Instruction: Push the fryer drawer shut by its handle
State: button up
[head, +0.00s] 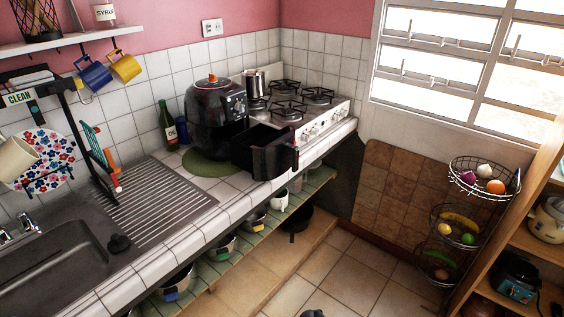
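The black air fryer (212,108) stands on a round green mat (203,163) on the white tiled counter. Its drawer (256,152) is pulled well out toward the front right, and its open top shows a dark inside. The drawer's handle (290,159) is at its front end, near the counter's front edge. My gripper does not show clearly anywhere; only a small dark shape, which I cannot identify, pokes in at the bottom edge of the head view.
A gas stove (312,115) with a metal pot (254,84) stands right behind the drawer. Bottles (168,128) stand left of the fryer. A lower shelf (240,237) holds several pots. The tiled floor (340,275) in front is clear. A wire fruit rack (484,184) stands right.

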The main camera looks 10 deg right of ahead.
aim_at(267, 160)
jog(key=i, duration=0.9)
jog(key=z, duration=0.05)
